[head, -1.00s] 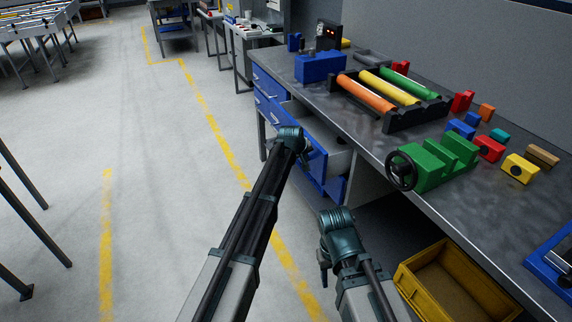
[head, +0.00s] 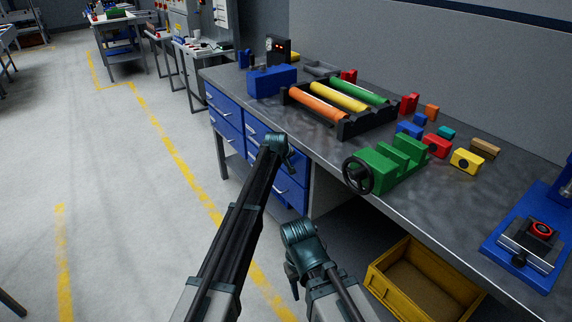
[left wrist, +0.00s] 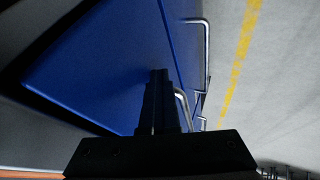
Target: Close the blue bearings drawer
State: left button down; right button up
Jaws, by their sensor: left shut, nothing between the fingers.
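The blue drawer fronts of the bench show in the head view; the right-hand upper drawer (head: 257,130) looks flush, partly hidden by my left arm. No label is readable. My left gripper (head: 290,166) is at this drawer front, shut and empty. In the left wrist view its fingers (left wrist: 158,78) point at a blue drawer front (left wrist: 105,65), beside a metal handle (left wrist: 183,108); I cannot tell whether they touch it. My right gripper (head: 292,277) hangs low in front of the bench, apart from the drawers; its fingers are too unclear to read.
The benchtop (head: 430,205) holds a green vise (head: 388,165), a rack of coloured rollers (head: 338,97) and several coloured blocks. A yellow crate (head: 420,283) is below the bench at right. Open floor (head: 120,190) lies to the left.

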pick_arm(q)
jog(key=shift+w+d+r, duration=0.1)
jog(key=shift+d, duration=0.1)
jog(key=s+a+r+p, duration=0.5)
jog(key=s+r+p, duration=0.3)
jog(key=shift+a, duration=0.25)
jog(key=shift+s+f, duration=0.1)
jog(key=s+a+r+m+g+y+p, duration=0.1)
jog(key=s+a+r+m+g+p, duration=0.1)
jog(key=s, duration=1.9)
jog(key=s+a+r+m+g+y+p, duration=0.2)
jog(key=s+m+g+p, duration=0.3)
jog(key=s, duration=1.6)
jog(key=shift+r+m+y+p, duration=0.3)
jog(key=shift+r+m+p, duration=0.1)
jog(key=shift+m+p, duration=0.75)
